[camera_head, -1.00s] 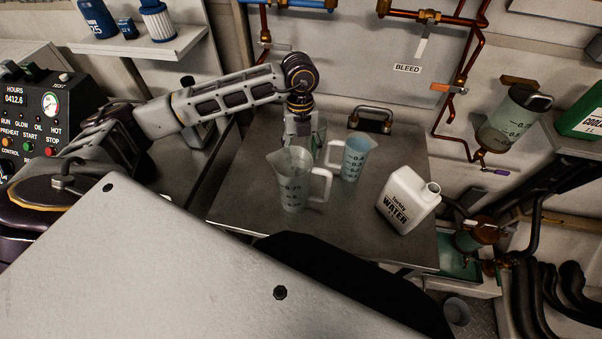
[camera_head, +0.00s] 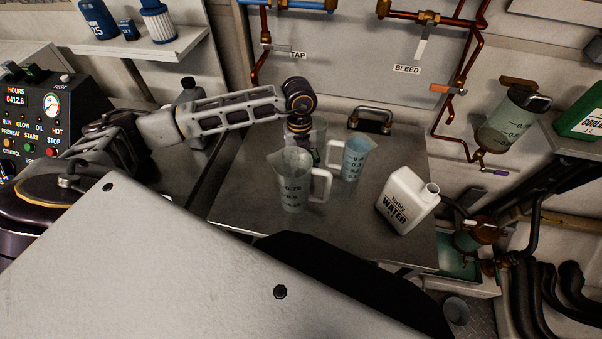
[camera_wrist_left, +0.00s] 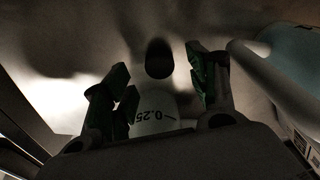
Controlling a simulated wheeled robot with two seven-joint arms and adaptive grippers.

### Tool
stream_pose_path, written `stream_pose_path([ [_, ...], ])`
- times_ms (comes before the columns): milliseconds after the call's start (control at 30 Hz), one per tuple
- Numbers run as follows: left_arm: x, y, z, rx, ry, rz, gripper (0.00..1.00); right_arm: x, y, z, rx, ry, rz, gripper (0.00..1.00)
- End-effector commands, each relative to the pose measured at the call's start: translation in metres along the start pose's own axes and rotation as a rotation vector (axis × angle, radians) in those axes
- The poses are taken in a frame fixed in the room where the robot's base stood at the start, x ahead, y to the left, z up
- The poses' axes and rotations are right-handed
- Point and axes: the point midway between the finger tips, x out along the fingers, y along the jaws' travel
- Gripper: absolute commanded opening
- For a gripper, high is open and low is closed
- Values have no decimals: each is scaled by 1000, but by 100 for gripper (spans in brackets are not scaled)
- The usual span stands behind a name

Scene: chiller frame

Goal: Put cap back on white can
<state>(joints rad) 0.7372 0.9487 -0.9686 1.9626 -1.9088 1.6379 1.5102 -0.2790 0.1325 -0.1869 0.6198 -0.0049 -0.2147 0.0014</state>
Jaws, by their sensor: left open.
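The white can (camera_head: 408,200), lettered WATER, stands upright at the right of the metal table, its neck (camera_head: 432,188) open with no cap on it. My left gripper (camera_head: 300,141) points down behind the front measuring jug (camera_head: 292,182), which partly hides its fingers. In the left wrist view my left gripper (camera_wrist_left: 161,88) is open, its green-padded fingers apart with nothing held. A dark round spot (camera_wrist_left: 159,58) shows beyond the fingertips; I cannot tell whether it is the cap or a shadow. My right gripper is not in view.
A second jug (camera_head: 354,160) with bluish contents stands between the front jug and the can. A clear container (camera_head: 319,139) is close beside the gripper. A metal handle (camera_head: 371,120) is at the table's back. The table's front left is clear.

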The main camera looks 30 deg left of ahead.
Motion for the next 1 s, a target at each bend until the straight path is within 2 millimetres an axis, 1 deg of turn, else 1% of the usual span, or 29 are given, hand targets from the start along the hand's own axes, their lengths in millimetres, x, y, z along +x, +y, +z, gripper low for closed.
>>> stream_pose_path([
  [100, 13, 1, 0, 0, 1, 1, 59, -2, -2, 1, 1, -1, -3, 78],
  [200, 22, 1, 0, 0, 1, 0, 59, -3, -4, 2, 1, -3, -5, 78],
  [300, 27, 1, 0, 0, -1, 0, 59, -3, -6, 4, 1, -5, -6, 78],
  [767, 28, 1, 0, 0, -1, -1, 59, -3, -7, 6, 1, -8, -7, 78],
  [867, 28, 1, 0, 0, -1, -1, 48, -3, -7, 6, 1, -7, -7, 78],
  [1000, 28, 1, 0, 0, -1, -1, 30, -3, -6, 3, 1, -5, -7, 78],
])
